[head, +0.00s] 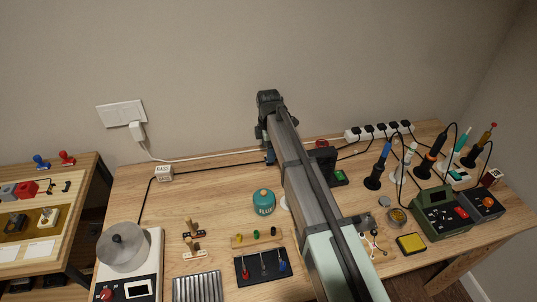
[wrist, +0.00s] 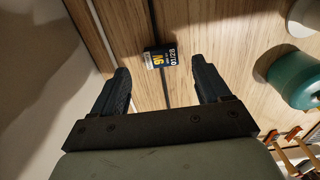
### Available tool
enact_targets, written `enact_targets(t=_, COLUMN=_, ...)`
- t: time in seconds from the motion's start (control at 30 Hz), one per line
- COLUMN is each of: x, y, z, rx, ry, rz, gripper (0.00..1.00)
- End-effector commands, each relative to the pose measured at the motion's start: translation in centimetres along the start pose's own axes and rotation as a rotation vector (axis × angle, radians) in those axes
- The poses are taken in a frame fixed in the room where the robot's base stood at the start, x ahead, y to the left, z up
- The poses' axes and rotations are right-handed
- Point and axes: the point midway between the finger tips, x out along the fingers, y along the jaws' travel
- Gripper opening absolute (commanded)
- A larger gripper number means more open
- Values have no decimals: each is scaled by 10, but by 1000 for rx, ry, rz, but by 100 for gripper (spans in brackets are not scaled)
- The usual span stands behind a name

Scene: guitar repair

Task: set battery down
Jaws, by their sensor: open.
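A small dark-blue battery (wrist: 161,58) with yellow "9V" and white "01/28" print shows in the wrist view. It is over the wooden tabletop, beside a dark cable, in line with the gap between my fingers. My gripper (wrist: 160,70) is open, with one dark finger on each side of the battery and visible space between each finger and it. Whether the battery rests fully on the wood is hard to tell. In the head view my gripper (head: 268,150) is at the back of the table near the wall, mostly hidden by my arm; I cannot make out the battery there.
A teal glue pot (head: 264,202) stands right of the battery, also in the wrist view (wrist: 293,76). A white box (head: 164,174) is to the left along the cable. A power strip (head: 379,131) and soldering tools are at the right. Bare wood lies left of the pot.

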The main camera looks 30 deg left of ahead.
Motion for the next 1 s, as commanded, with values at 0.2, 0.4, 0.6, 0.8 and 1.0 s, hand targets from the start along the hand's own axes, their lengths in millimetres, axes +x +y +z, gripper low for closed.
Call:
enact_targets(t=0.2, x=-41, y=1, z=0, rx=0, ry=0, rz=2, gripper=76)
enact_targets(t=0.4, x=-69, y=1, z=0, rx=0, ry=0, rz=2, gripper=76)
enact_targets(t=0.6, x=-83, y=0, z=0, rx=0, ry=0, rz=0, gripper=76)
enact_targets(t=0.8, x=-86, y=0, z=0, rx=0, ry=0, rz=0, gripper=76)
enact_targets(t=1.0, x=-86, y=0, z=0, rx=0, ry=0, rz=0, gripper=76)
